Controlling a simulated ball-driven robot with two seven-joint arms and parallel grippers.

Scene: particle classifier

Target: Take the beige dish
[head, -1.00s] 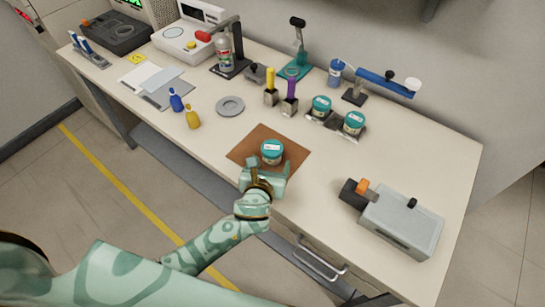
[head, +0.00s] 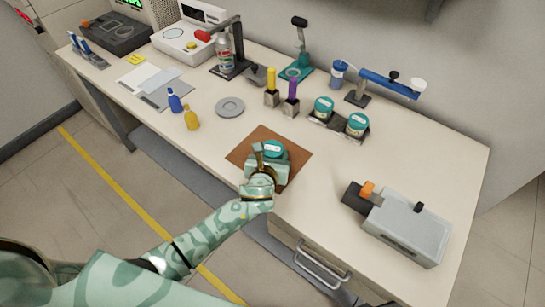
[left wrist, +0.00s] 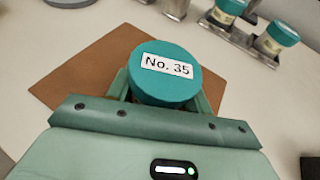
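A round dish (head: 230,107), light grey rather than clearly beige, lies flat on the bench left of the brown mat (head: 240,153). My left gripper (head: 268,164) is at the mat, well apart from that dish. A jar with a teal lid (head: 274,149) stands upright on the mat. In the left wrist view its lid reads "No. 35" (left wrist: 165,82), and my open fingers stand on either side of it; their tips are hidden behind the lid. A sliver of a grey round thing (left wrist: 70,2) shows at that view's top edge. My right gripper is out of view.
Behind are tools in holders with yellow (head: 271,80) and purple (head: 291,88) handles. Two more teal-lidded jars (head: 357,124) sit on a rack. A grey machine (head: 410,228) is at right.

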